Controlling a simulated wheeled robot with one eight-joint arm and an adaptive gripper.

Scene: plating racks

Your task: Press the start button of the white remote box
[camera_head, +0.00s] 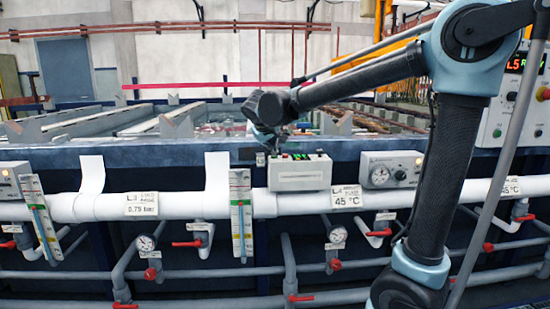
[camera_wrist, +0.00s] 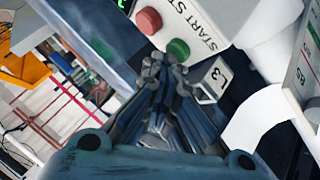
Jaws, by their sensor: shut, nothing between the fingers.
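The white remote box (camera_head: 300,178) sits on the white pipe at the centre of the head view.
A grey dial box (camera_head: 391,170) stands right of the remote box. A thermometer strip (camera_head: 241,215) hangs to its left. The white pipe (camera_head: 100,206) runs along the tank front, with red-handled valves and gauges below. A tall control panel (camera_head: 515,100) is at the right.

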